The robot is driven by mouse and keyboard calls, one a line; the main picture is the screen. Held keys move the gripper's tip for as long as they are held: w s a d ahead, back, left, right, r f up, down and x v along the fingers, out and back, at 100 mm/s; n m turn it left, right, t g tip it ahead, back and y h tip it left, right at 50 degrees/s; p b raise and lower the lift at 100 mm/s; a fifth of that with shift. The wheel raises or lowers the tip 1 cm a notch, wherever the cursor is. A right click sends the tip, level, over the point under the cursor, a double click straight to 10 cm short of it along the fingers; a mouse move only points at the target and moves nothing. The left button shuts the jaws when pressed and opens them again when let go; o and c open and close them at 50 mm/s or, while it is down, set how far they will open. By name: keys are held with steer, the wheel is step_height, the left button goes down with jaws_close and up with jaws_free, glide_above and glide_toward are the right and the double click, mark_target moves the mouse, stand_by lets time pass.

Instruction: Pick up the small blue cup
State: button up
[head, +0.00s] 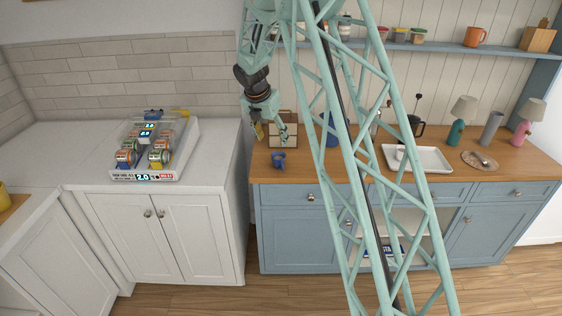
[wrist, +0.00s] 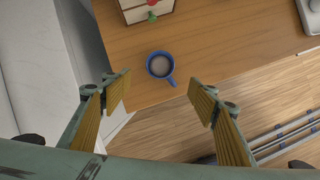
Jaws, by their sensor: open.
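The small blue cup (head: 278,160) stands upright on the wooden counter near its left front edge in the head view. In the wrist view the cup (wrist: 160,65) shows from above, with its handle toward the lower right and a greyish inside. My gripper (head: 257,130) is above and a little left of the cup in the head view. In the wrist view my gripper (wrist: 160,85) is open, with its yellow-padded fingers wide apart. The cup lies beyond the fingertips, roughly centred between them, and nothing is held.
A wooden box (head: 287,128) stands just behind the cup. A white tray (head: 431,158) lies to the right on the counter (head: 340,175). A white display case (head: 152,148) stands on the left counter. Bare wood surrounds the cup's sides.

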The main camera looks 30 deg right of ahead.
steer(key=shift+w+d+f, duration=0.15)
stand_by(0.3)
glide_toward(278, 156)
steer(key=shift+s+f+b, duration=0.45)
steer(key=shift+s+f, duration=0.4)
steer(key=shift+f, duration=0.35)
steer(key=shift+f, duration=0.15)
steer(key=shift+b+x, duration=0.4)
steer(key=shift+x, duration=2.05)
steer(key=shift+c, duration=0.3)
steer(key=c, duration=1)
steer(key=shift+o, duration=0.2)
steer(key=shift+d, duration=0.1)
